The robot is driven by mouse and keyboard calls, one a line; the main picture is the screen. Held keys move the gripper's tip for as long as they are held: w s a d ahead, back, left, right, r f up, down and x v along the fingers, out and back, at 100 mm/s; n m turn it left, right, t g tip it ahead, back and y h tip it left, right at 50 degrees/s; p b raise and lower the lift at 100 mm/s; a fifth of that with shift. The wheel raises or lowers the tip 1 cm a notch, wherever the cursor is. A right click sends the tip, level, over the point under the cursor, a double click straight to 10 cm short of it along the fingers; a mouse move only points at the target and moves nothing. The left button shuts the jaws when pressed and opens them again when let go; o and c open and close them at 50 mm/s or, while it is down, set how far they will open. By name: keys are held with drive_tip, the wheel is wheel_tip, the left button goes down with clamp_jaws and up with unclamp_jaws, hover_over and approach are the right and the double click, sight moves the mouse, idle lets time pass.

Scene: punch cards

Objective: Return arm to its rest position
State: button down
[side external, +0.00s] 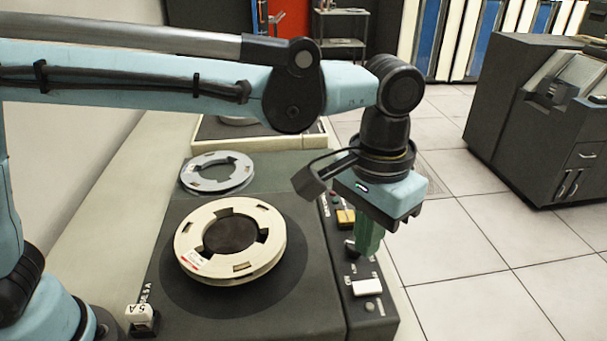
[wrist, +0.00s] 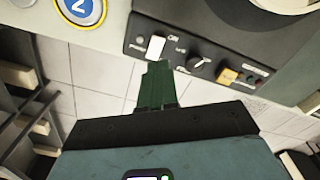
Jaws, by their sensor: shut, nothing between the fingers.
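My gripper (side external: 369,238) has green fingers and hangs pointing down from my blue arm, by the control strip (side external: 362,300) on the right side of the dark machine. Its fingers are together with nothing between them. In the wrist view the green fingers (wrist: 156,85) show against the floor and the edge of the panel, below the white switch (wrist: 155,47). In the side view the fingers cover part of the strip near the black knob. I cannot tell whether they touch it.
A cream reel (side external: 262,228) lies on the machine top, with a grey reel (side external: 218,172) behind it. A white switch (side external: 366,287) and a yellow button (side external: 345,217) sit on the strip. Open tiled floor (side external: 480,265) lies right, with a dark cabinet (side external: 540,120) beyond.

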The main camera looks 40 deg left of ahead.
drive_tip(key=a+r+n+t+h, duration=0.1)
drive_tip(key=a+r+t, duration=0.15)
drive_tip(key=a, duration=1.15)
drive_tip(key=s+a+f+t, duration=0.1)
drive_tip(key=a, duration=0.3)
drive_tip(key=s+a+f+n+t, duration=0.1)
drive_tip(key=s+a+f+t, duration=0.1)
drive_tip(key=a, duration=0.3)
drive_tip(key=s+a+f+n+t+y, duration=0.1)
drive_tip(key=s+a+f, duration=0.1)
drive_tip(key=a, duration=0.3)
drive_tip(key=shift+a+f+t, duration=0.15)
drive_tip(key=shift+t, duration=0.1)
